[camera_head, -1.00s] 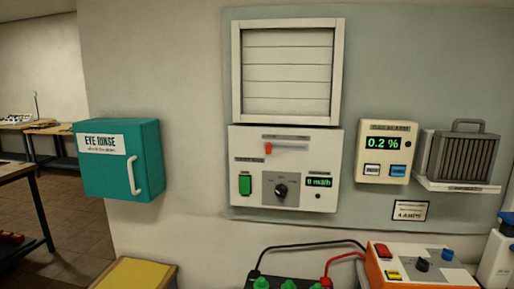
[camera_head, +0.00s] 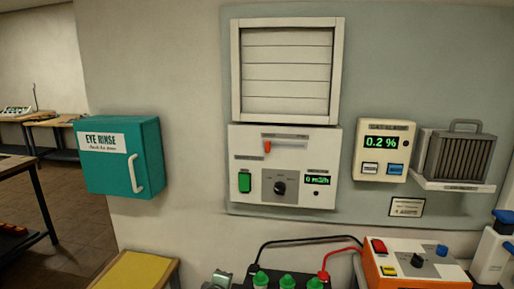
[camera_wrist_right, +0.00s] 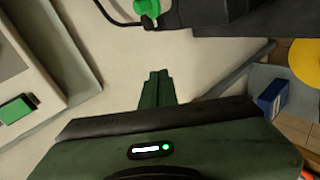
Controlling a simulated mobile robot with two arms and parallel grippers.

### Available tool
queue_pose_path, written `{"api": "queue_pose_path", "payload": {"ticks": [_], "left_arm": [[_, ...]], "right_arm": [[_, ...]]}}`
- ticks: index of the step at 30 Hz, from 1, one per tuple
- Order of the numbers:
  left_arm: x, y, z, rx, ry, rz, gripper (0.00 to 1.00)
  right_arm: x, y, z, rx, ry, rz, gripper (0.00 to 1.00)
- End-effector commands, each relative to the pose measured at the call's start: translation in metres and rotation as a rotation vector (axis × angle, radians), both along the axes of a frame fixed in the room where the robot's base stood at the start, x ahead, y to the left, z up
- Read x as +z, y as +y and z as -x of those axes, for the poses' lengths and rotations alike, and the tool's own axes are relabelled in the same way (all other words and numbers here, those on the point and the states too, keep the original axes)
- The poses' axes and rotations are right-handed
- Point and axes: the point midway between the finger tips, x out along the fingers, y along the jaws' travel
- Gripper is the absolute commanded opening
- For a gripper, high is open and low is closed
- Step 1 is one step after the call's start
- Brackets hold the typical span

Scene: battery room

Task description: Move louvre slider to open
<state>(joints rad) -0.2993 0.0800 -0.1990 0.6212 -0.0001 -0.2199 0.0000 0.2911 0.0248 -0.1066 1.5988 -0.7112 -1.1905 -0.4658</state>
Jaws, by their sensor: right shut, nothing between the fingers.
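The louvre (camera_head: 287,70) is a white frame with flat, closed slats, high on the wall panel. Below it, the control box (camera_head: 240,140) has a horizontal slot with an orange slider knob (camera_head: 267,146) near its left end. The slot labels are too small to read. My right gripper (camera_wrist_right: 157,76) is shut and empty in the right wrist view, with its dark green fingers together. A grey-green part at the bottom edge of the head view, left of the battery, seems to be my arm. Nothing touches the slider. My left gripper is not in view.
The box has a green button (camera_head: 245,182), a black knob (camera_head: 280,188) and a display. A battery with green caps (camera_head: 287,280) and cables stands below, beside an orange-sided unit (camera_head: 412,262). A teal eye rinse cabinet (camera_head: 115,190) juts out at left. A meter (camera_head: 383,150) hangs right.

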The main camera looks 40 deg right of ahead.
Motion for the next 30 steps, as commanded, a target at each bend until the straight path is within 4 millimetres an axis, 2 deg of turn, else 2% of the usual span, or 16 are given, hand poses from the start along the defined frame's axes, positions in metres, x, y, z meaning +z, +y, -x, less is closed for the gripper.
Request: {"api": "queue_pose_path", "payload": {"ticks": [1, 2, 3, 6, 9, 12, 16, 30], "left_arm": [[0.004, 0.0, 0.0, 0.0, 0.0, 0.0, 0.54], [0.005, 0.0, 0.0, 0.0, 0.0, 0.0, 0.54], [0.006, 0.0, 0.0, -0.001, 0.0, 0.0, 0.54], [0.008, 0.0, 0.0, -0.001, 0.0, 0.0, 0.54], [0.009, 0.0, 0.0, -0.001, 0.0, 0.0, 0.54], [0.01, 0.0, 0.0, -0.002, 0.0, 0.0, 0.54], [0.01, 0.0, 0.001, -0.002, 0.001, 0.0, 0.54], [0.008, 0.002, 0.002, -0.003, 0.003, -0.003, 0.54]], "right_arm": [[0.065, -0.011, -0.028, -0.019, -0.054, 0.092, 0.0], [0.097, -0.017, -0.038, -0.032, -0.072, 0.152, 0.0], [0.14, -0.026, -0.049, -0.056, -0.094, 0.225, 0.0], [0.233, -0.041, -0.061, -0.123, -0.133, 0.373, 0.0], [0.302, -0.051, -0.059, -0.189, -0.154, 0.476, 0.0], [0.344, -0.056, -0.054, -0.236, -0.163, 0.533, 0.0], [0.364, -0.058, -0.05, -0.26, -0.164, 0.562, 0.0], [0.364, -0.054, -0.049, -0.26, -0.166, 0.564, 0.0]]}}
